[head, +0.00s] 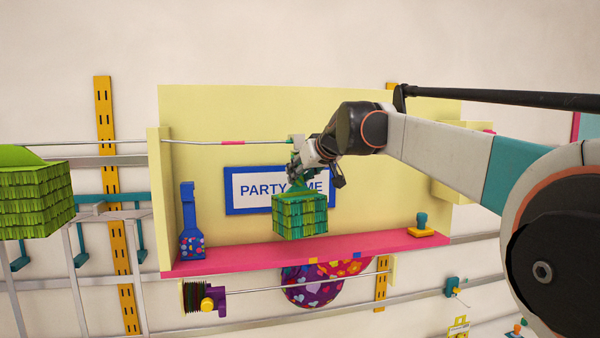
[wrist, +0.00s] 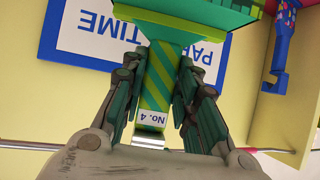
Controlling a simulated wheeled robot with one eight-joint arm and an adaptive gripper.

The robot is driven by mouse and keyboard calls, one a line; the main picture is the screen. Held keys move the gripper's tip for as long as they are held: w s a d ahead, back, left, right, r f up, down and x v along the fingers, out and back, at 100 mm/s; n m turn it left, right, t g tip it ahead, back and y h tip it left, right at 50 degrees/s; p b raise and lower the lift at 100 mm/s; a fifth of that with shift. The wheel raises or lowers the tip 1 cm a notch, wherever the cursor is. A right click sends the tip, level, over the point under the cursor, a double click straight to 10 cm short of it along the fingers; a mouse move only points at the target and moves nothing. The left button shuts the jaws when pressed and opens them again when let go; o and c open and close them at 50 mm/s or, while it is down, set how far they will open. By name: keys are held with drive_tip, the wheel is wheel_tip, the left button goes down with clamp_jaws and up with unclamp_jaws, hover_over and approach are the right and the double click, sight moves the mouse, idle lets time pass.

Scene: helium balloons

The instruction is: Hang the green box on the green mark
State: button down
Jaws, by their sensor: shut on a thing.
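The green box (head: 300,214) is a fringed block with a striped green neck above it. My gripper (head: 308,165) is shut on this neck and holds the box in the air in front of the yellow back panel. In the wrist view my gripper (wrist: 158,95) has a finger on each side of the striped neck (wrist: 162,85), which bears a "No. 4" label. The box (wrist: 200,10) is cut off at the top there. A thin rod (head: 200,142) with a pinkish-red band runs left of my gripper.
Another green fringed box (head: 35,205) hangs at the far left. A "PARTY TIME" sign (head: 235,189) is behind the held box. A pink shelf (head: 215,261) lies below, with a blue bottle shape (head: 191,225) and a teal-knobbed yellow piece (head: 421,230). A patterned balloon (head: 312,290) is underneath.

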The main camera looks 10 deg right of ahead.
drive_tip(key=c, duration=1.2)
unclamp_jaws()
drive_tip(key=v, duration=1.1)
drive_tip(key=s+a+f+m+g+h+b, duration=0.1)
drive_tip(key=s+f+b, duration=1)
drive_tip(key=f, duration=1.3)
drive_tip(key=s+a+f+m+g+h+b, duration=0.1)
drive_tip(key=s+f+b, duration=1.1)
drive_tip(key=f, duration=1.2)
drive_tip(key=s+a+f+g+h+b, duration=0.1)
drive_tip(key=s+f+b, duration=1.1)
drive_tip(key=f, duration=1.2)
drive_tip(key=shift+s+f+m+g, duration=0.2)
drive_tip(key=shift+s+m+g, duration=0.2)
drive_tip(key=shift+g, duration=0.4)
